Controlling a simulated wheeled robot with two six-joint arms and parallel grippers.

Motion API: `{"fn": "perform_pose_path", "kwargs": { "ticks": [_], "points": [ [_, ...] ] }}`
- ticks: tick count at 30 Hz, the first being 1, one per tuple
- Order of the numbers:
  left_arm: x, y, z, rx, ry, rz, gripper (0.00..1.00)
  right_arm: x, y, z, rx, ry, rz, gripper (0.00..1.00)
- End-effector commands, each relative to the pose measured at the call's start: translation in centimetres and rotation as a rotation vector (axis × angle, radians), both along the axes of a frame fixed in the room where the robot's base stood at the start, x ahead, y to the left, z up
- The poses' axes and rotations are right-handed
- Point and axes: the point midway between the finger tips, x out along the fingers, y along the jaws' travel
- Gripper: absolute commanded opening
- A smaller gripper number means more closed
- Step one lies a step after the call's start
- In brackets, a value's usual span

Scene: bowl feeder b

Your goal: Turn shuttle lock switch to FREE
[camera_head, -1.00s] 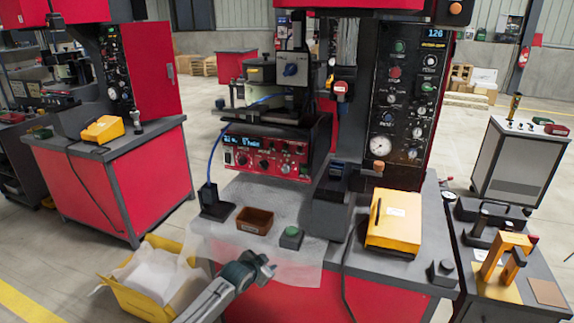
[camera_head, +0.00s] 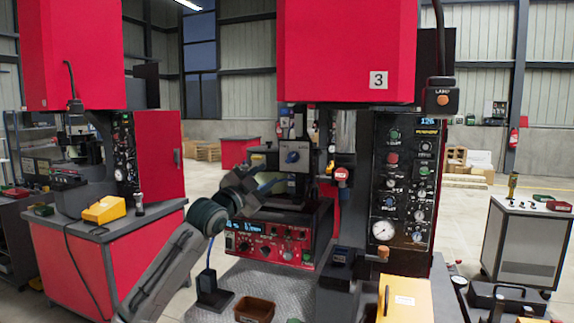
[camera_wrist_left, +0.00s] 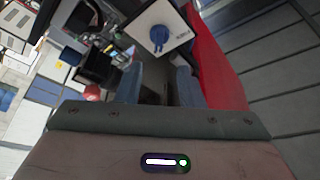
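The switch is a blue knob (camera_head: 292,157) on a pale plate on the red machine, above its control box. In the left wrist view the knob (camera_wrist_left: 159,37) sits on a white plate with small dark lettering that I cannot read clearly. My left gripper (camera_head: 268,181) is raised just left of and below the knob in the head view. In the wrist view its two blue-grey fingers (camera_wrist_left: 157,78) are apart with nothing between them, and the knob lies beyond their tips, apart from them. My right gripper is not in view.
The red control box (camera_head: 265,242) with dials lies below the switch. A dark gauge panel (camera_head: 405,190) stands to the right. A brown bin (camera_head: 254,309) and a yellow box (camera_head: 405,299) sit on the bench. A red upper housing (camera_head: 345,50) overhangs the switch.

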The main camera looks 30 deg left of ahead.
Motion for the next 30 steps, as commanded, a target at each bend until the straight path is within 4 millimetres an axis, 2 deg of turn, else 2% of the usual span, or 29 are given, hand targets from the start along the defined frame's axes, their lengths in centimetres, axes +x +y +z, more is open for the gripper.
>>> {"fn": "perform_pose_path", "kwargs": {
  "ticks": [7, 18, 24, 30],
  "points": [
    [2.8, -0.2, 1.2, -0.008, 0.0, -0.003, 0.35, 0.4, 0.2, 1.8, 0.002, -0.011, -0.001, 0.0],
    [8.9, -0.4, 2.7, -0.006, 0.002, -0.001, 0.35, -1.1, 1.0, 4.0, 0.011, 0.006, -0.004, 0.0],
    [10.1, -0.5, 2.8, -0.003, 0.002, 0.0, 0.35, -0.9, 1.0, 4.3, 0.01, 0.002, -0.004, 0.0],
    [10.2, -0.5, 2.7, -0.001, 0.002, 0.0, 0.35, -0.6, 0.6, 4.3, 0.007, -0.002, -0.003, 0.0]
  ]
}}
